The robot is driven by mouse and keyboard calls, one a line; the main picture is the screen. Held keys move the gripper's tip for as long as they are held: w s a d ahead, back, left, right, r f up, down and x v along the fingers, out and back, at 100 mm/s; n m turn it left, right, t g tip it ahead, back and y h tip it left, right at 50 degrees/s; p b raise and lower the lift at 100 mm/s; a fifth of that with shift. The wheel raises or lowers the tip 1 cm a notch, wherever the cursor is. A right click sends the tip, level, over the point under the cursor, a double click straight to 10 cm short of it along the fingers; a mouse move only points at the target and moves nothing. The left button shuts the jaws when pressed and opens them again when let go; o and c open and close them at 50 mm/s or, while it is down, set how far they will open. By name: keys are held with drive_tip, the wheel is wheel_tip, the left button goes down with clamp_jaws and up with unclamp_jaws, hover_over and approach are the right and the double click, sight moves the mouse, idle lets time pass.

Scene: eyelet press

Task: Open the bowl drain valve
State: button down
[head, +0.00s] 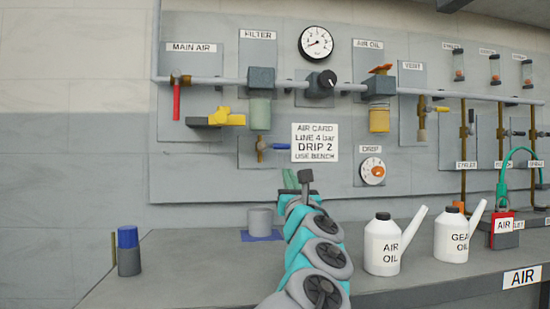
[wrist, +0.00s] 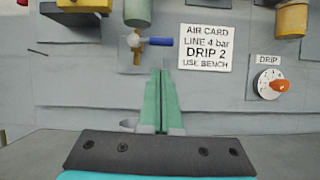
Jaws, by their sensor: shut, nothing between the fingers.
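The bowl drain valve has a brass body (head: 261,148) and a blue lever (head: 280,146) lying horizontal, pointing right. It sits on the wall panel below the green filter bowl (head: 260,113). In the wrist view, the brass body (wrist: 136,42) and blue lever (wrist: 159,42) are near the top centre. My gripper (head: 290,179) is below the valve in the head view. In the wrist view, my gripper (wrist: 161,74) has its green fingers together and empty, with the tips just below the lever in the picture. Their depth gap to it is unclear.
The AIR CARD sign (head: 315,143) is right of the lever, and the DRIP dial (head: 373,171) is lower right. A yellow lever (head: 226,117) is upper left. On the bench stand a grey cup (head: 261,220), a blue-capped container (head: 128,250) and an AIR OIL can (head: 384,247).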

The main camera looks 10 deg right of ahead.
sight(275, 146)
drive_tip(key=shift+d+f+n, duration=0.2)
drive_tip(key=shift+n, duration=0.2)
drive_tip(key=shift+r, duration=0.1)
drive_tip(key=p+x, duration=0.1)
drive_tip(key=x, duration=0.9)
drive_tip(key=shift+p, duration=0.35)
